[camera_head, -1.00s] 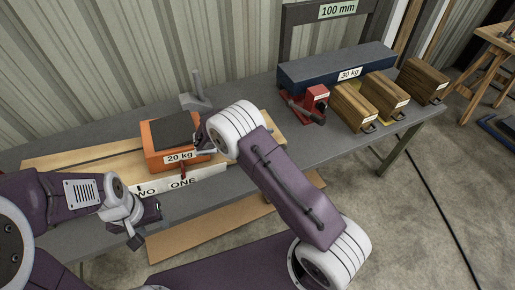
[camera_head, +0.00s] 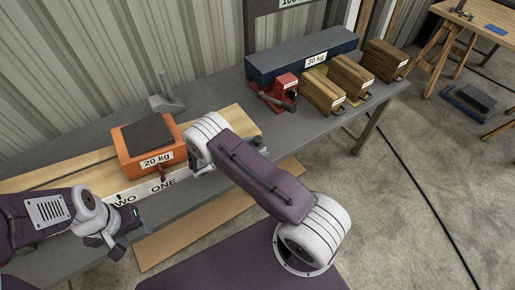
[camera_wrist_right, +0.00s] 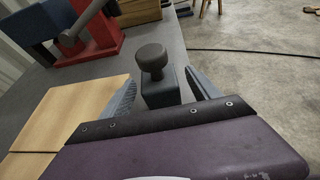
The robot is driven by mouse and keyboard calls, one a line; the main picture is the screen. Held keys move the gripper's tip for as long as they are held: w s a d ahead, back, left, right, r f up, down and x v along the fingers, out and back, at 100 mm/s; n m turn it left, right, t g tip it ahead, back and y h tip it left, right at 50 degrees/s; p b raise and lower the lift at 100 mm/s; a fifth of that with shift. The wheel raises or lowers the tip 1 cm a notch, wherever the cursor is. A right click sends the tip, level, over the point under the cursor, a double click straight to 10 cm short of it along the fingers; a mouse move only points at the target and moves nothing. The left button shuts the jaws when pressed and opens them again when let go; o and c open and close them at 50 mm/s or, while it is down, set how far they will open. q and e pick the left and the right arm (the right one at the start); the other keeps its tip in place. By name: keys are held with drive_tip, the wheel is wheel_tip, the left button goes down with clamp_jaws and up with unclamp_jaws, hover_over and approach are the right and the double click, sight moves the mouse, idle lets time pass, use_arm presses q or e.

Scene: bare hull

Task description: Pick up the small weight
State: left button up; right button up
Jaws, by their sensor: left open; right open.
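The small weight (camera_wrist_right: 158,88) is a dark grey block with a round knob on top, upright on the grey bench in the right wrist view. My right gripper (camera_wrist_right: 160,80) is open, with one finger on each side of the weight in that view; I cannot tell whether they touch it. In the head view the right wrist mostly hides this spot. My left gripper (camera_head: 118,243) is open and empty, over the bench's front edge at the left, apart from the weight.
An orange 20 kg block (camera_head: 150,150) sits on a wooden board (camera_head: 95,172) left of my right wrist. A grey stand (camera_head: 167,102) is behind. A red clamp-like tool (camera_head: 280,93), a blue 30 kg block (camera_head: 290,66) and wooden blocks (camera_head: 322,90) stand farther right.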

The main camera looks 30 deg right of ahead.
sight(257, 141)
drive_tip(key=shift+w+d+f, duration=0.1)
drive_tip(key=shift+d+f, duration=0.15)
drive_tip(key=shift+d, duration=0.3)
drive_tip(key=shift+a, duration=0.1)
drive_tip(key=shift+c, duration=0.9)
clamp_jaws()
drive_tip(key=shift+r, duration=0.1)
drive_tip(key=shift+r, duration=0.4)
drive_tip(key=r, duration=0.2)
drive_tip(key=s+r, duration=0.1)
drive_tip(key=r, duration=0.1)
drive_tip(key=shift+d, duration=0.25)
drive_tip(key=s+d+r, duration=0.3)
drive_tip(key=s+r, duration=0.3)
drive_tip(key=s, duration=0.3)
drive_tip(key=shift+s+d, duration=0.4)
